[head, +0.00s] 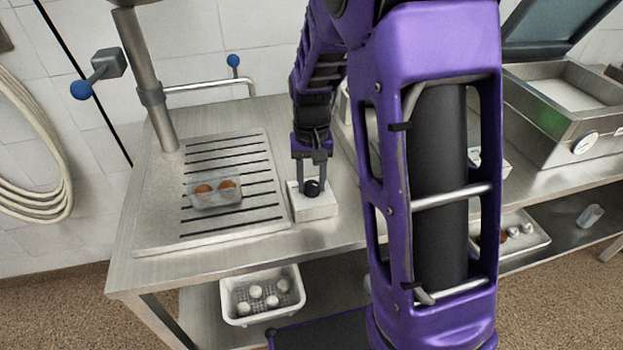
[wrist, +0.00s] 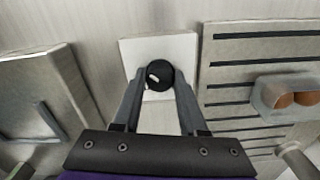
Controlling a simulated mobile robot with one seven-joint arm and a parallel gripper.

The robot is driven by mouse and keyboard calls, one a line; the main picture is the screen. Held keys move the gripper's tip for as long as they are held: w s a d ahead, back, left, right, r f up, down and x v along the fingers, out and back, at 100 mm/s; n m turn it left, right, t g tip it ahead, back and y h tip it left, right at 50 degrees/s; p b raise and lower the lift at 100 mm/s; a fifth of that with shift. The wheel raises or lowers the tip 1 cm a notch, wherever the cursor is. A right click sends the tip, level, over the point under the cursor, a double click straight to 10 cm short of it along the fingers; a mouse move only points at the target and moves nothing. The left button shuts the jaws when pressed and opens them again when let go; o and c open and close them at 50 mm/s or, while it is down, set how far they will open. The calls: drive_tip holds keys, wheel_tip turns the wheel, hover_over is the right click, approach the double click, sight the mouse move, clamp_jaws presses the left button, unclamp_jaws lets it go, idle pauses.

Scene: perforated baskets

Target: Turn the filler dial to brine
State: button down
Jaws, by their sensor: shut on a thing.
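The filler dial is a black round knob (head: 312,188) on a pale block (head: 314,207) beside the slotted drain board. My gripper (head: 312,184) reaches down over the block. In the wrist view its two fingers (wrist: 158,88) are shut on the knob, one on each side. No brine label is readable in either view.
A slotted drain board (head: 150,235) holds a clear container (head: 215,198) with two brown eggs. A post with a blue-knobbed lever (head: 80,89) stands at the back left. A white basket (head: 262,312) sits on the lower shelf. A steel machine (head: 570,115) stands at right.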

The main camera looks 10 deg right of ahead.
sight(312, 184)
idle(0.4)
drive_tip(key=shift+c, duration=2.2)
unclamp_jaws()
drive_tip(key=shift+r, duration=0.1)
wheel_tip(312, 184, up, 17)
drive_tip(key=p, duration=0.2)
drive_tip(key=shift+r, duration=0.15)
